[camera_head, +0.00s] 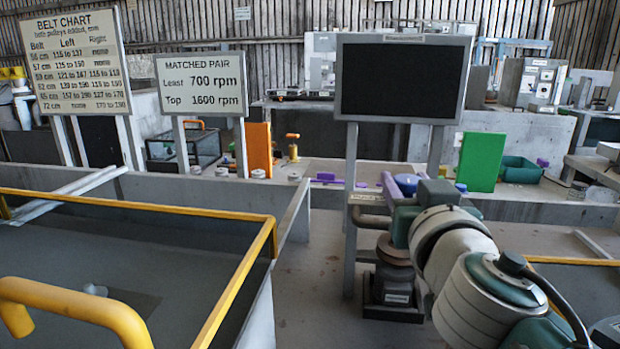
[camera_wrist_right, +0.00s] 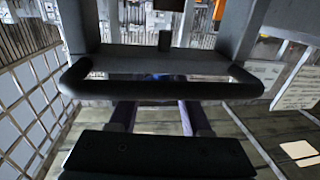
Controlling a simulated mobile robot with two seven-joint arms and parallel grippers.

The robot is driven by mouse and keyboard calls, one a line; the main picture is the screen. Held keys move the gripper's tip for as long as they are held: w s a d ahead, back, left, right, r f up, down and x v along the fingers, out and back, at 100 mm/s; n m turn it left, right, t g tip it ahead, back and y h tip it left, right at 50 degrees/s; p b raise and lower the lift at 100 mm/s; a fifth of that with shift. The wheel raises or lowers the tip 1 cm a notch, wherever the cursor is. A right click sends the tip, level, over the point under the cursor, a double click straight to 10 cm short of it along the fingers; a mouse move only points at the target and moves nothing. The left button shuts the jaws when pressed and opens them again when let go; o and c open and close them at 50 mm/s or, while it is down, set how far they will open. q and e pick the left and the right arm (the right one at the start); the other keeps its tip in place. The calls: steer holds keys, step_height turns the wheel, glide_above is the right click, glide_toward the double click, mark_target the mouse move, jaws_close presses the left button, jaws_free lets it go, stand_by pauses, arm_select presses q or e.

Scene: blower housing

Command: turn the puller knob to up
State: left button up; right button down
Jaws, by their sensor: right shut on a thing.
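My right arm comes in from the lower right of the head view, and its hand (camera_head: 405,225) is beside the right leg area of the black screen, largely hidden by my own arm links. In the right wrist view my right gripper (camera_wrist_right: 158,112) shows two dark fingers running up to a dark rounded bar (camera_wrist_right: 160,89). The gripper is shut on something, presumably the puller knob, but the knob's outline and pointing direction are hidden. A brown round stacked device on a dark labelled base (camera_head: 392,292) stands below the hand. My left gripper is not in view.
The black screen (camera_head: 400,80) stands on posts behind the arm. A yellow-railed bin (camera_head: 245,270) fills the left. A matched-pair sign (camera_head: 202,83) and belt chart (camera_head: 78,62) stand at the back left. A green panel (camera_head: 481,162) is on the bench. Floor (camera_head: 310,280) is open in the middle.

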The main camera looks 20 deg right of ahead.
steer(key=shift+n+y, duration=0.3)
steer(key=shift+y, duration=0.2)
steer(key=n+t+y+p, duration=0.1)
steer(key=n+y, duration=0.1)
steer(key=y, duration=0.1)
steer(key=shift+d+r, duration=0.1)
steer(key=n+y+p, duration=0.1)
steer(key=n+y, duration=0.1)
steer(key=y, duration=0.2)
steer(key=shift+n+t, duration=0.3)
steer(key=shift+n, duration=0.1)
steer(key=n+y, duration=0.1)
steer(key=y, duration=0.2)
steer(key=shift+n, duration=0.4)
steer(key=n+y, duration=0.1)
steer(key=g+y+b, duration=0.1)
steer(key=shift+f+n+y, duration=0.25)
steer(key=shift+n+y, duration=0.05)
steer(key=shift+n, duration=0.1)
steer(key=n+g+y+b, duration=0.3)
steer(key=y+b, duration=0.1)
steer(key=b, duration=0.4)
steer(key=n+g+y+b, duration=0.4)
steer(key=y+b, duration=0.1)
steer(key=b, duration=0.3)
steer(key=shift+f+n, duration=0.1)
steer(key=shift+n, duration=0.2)
steer(key=shift+r+n+g+y+b, duration=0.2)
steer(key=shift+n+g+y+b, duration=0.1)
steer(key=shift+g+b, duration=0.55)
